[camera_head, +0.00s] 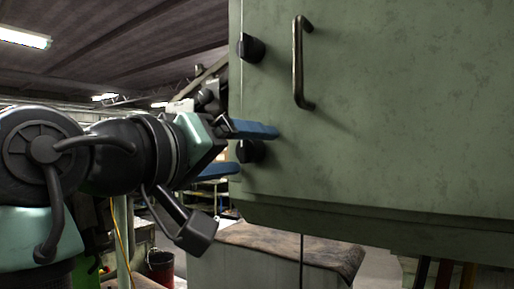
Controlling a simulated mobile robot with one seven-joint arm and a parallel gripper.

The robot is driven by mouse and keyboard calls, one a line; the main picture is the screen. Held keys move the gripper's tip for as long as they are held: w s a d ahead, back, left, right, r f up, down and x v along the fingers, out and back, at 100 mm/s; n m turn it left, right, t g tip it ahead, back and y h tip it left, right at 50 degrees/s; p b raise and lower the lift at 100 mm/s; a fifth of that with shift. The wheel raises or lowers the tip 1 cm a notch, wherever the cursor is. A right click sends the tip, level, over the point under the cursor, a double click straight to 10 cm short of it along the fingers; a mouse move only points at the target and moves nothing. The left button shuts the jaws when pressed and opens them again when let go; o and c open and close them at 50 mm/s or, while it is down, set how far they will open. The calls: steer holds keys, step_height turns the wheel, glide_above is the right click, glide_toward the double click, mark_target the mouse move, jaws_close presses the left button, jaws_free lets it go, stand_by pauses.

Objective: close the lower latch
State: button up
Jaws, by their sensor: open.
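The lower latch is a black knob (253,151) at the left edge of the green cabinet door (390,110), near its lower corner. My gripper (256,150) comes in from the left with two blue fingers apart. The upper finger passes just above the lower latch and partly overlaps it in view. The other finger sits lower and to the left, ending near the cabinet edge. I cannot tell whether the fingers touch the latch. The latch's turn position is hard to make out.
A similar black upper latch (251,48) sits higher on the same edge. A vertical metal handle (299,62) stands out from the door to its right. Below the cabinet is a pale block with a stained brown top (290,245). A red bucket (161,266) stands at lower left.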

steer(key=m, duration=0.3)
steer(key=m+b, duration=0.1)
steer(key=shift+s+a, duration=0.25)
steer(key=shift+a, duration=0.05)
steer(key=m, duration=0.3)
steer(key=shift+w+d, duration=0.2)
steer(key=shift+m+b, duration=0.3)
steer(key=shift+s+a, duration=0.1)
jaws_close()
